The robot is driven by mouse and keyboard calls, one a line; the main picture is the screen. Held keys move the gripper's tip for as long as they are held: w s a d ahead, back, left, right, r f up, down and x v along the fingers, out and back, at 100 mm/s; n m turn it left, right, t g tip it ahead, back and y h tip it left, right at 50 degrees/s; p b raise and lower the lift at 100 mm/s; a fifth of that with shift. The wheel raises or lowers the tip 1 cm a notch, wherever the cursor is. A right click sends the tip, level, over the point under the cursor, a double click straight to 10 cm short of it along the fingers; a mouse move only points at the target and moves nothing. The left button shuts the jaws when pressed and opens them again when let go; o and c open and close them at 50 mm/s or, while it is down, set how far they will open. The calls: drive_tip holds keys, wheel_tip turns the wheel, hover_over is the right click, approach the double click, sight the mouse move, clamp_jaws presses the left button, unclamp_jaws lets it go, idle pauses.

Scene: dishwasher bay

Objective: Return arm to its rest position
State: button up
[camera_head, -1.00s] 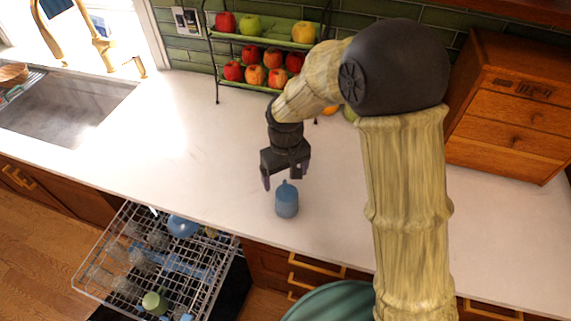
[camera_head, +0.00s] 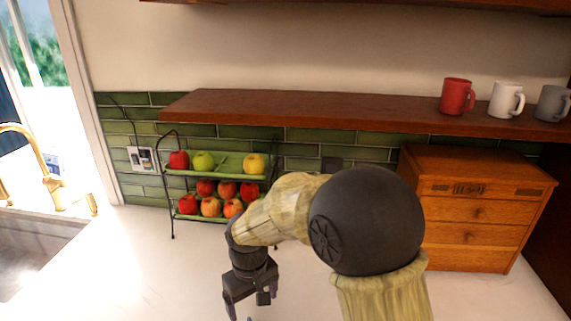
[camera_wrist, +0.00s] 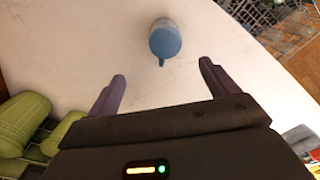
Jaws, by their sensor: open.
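My gripper (camera_head: 250,312) hangs over the white counter in the head view, with its fingertips at the bottom edge of the picture. In the wrist view my gripper (camera_wrist: 163,85) is open, its two fingers spread wide with nothing between them. In the head view only a sliver at the bottom edge might be this container. My arm's large dark elbow covers part of the counter.
A two-tier rack (camera_head: 168,209) of apples stands by the green tiles behind my arm. A wooden drawer box (camera_head: 470,215) stands right. A shelf (camera_head: 300,112) above carries a red mug (camera_head: 456,96), a white mug (camera_head: 506,99) and a grey mug (camera_head: 551,103). A dishwasher rack (camera_wrist: 262,14) shows in the wrist view.

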drive_tip(key=s+d+m+t, duration=0.1)
drive_tip(key=s+d+m, duration=0.3)
drive_tip(key=d, duration=0.8)
drive_tip(key=s+d+m+t, duration=0.1)
drive_tip(key=s+d+m, duration=0.2)
drive_tip(key=d, duration=0.9)
drive_tip(key=shift+s+d+r+m, duration=0.4)
drive_tip(key=shift+s, duration=0.05)
